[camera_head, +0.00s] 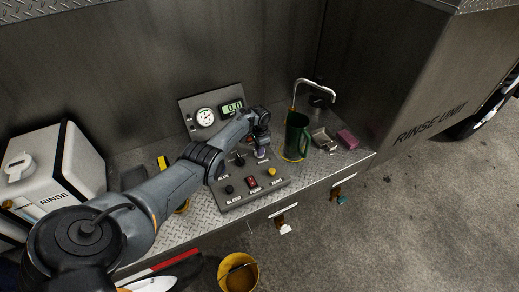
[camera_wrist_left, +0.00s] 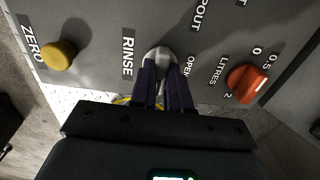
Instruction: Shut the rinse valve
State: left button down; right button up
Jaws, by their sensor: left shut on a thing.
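My left gripper (camera_head: 262,150) reaches over the sloped control panel (camera_head: 235,198) from the left. In the left wrist view its two dark fingers (camera_wrist_left: 164,88) are shut on a pale grey rinse valve handle (camera_wrist_left: 159,54), beside the printed word RINSE. The word OPEN is printed just right of the handle and is partly covered by a finger. The exact turn of the handle is hard to tell. In the head view the gripper hides the handle. My right gripper is not in view.
A yellow ZERO knob (camera_wrist_left: 58,55) and an orange LITRES knob (camera_wrist_left: 246,84) flank the handle. A gauge (camera_head: 205,116) and a display (camera_head: 231,108) stand behind. A green jug (camera_head: 297,135), metal spout (camera_head: 318,84) and pink block (camera_head: 347,139) are at right. A yellow bucket (camera_head: 250,284) stands below.

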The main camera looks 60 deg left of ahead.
pick_arm(q)
jog(key=c, duration=1.1)
grip_release()
jog(key=shift+r, duration=0.1)
jog(key=shift+r, duration=0.25)
notch_tip(320, 180, up, 10)
jog(key=p, duration=0.4)
jog(key=shift+r, duration=0.1)
